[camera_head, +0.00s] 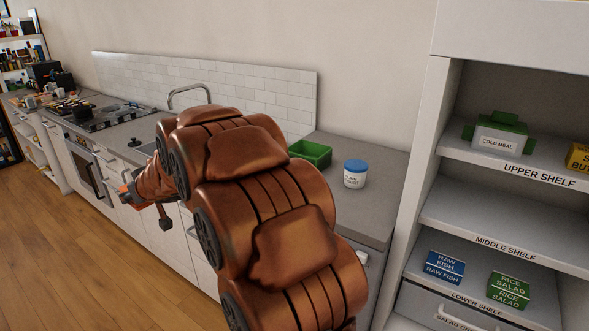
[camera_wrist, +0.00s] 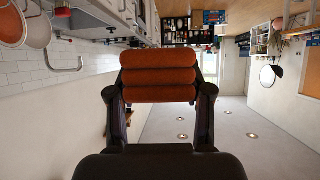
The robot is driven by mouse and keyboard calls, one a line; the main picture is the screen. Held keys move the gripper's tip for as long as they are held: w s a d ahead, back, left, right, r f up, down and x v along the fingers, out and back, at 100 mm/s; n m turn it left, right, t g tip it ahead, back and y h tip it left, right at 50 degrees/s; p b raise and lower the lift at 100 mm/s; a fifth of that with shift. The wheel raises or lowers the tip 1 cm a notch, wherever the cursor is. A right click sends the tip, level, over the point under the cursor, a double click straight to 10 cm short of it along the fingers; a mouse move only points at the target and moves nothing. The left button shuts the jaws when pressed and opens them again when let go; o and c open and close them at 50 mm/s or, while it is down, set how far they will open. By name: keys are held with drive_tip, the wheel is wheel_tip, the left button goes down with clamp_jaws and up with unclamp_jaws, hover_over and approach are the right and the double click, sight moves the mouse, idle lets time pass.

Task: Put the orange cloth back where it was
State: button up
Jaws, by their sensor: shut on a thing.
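The orange cloth (camera_wrist: 158,75) looks like a folded or rolled bundle with several ridges. My gripper (camera_wrist: 158,92) is shut on it in the wrist view, with one dark finger at each side of the cloth. In the head view a small orange part of the cloth (camera_head: 126,197) shows at the far end of my arm, in front of the counter's cabinet fronts. My arm hides most of the gripper there. The wrist view is upside down.
A counter (camera_head: 335,188) holds a green tub (camera_head: 311,153) and a blue-lidded jar (camera_head: 355,174). A tap (camera_head: 188,88) and stove (camera_head: 98,117) are farther left. At right, open shelves (camera_head: 470,213) hold labelled boxes. The wooden floor (camera_head: 85,245) at left is clear.

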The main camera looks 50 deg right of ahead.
drive_tip(key=s+d+m+g+h+b, duration=0.2)
drive_tip(key=d+m+h+b, duration=0.15)
drive_tip(key=d, duration=0.95)
drive_tip(key=s+d+m+g+h+b, duration=0.1)
drive_tip(key=s+d+m+h+b, duration=0.3)
drive_tip(key=d, duration=0.9)
drive_tip(key=s+d+f+m+g+h+b, duration=0.1)
drive_tip(key=s+d+m+g, duration=0.3)
drive_tip(key=s+d, duration=0.4)
drive_tip(key=s+d+f+m+g+h+b, duration=0.2)
drive_tip(key=s+d+m+g+h+b, duration=0.1)
drive_tip(key=s+d+m, duration=0.3)
drive_tip(key=shift+s+d+g+b, duration=0.45)
drive_tip(key=shift+s+d+g, duration=0.55)
drive_tip(key=shift+d, duration=0.9)
drive_tip(key=shift+s+a+f+b, duration=0.15)
drive_tip(key=shift+f+b, duration=0.15)
drive_tip(key=shift+b, duration=0.65)
wheel_tip(320, 180, down, 8)
drive_tip(key=b, duration=0.8)
drive_tip(key=shift+r+b, duration=0.15)
drive_tip(key=shift+b, duration=0.25)
drive_tip(key=shift+f+b, duration=0.45)
drive_tip(key=shift+b, duration=0.15)
drive_tip(key=o, duration=1.1)
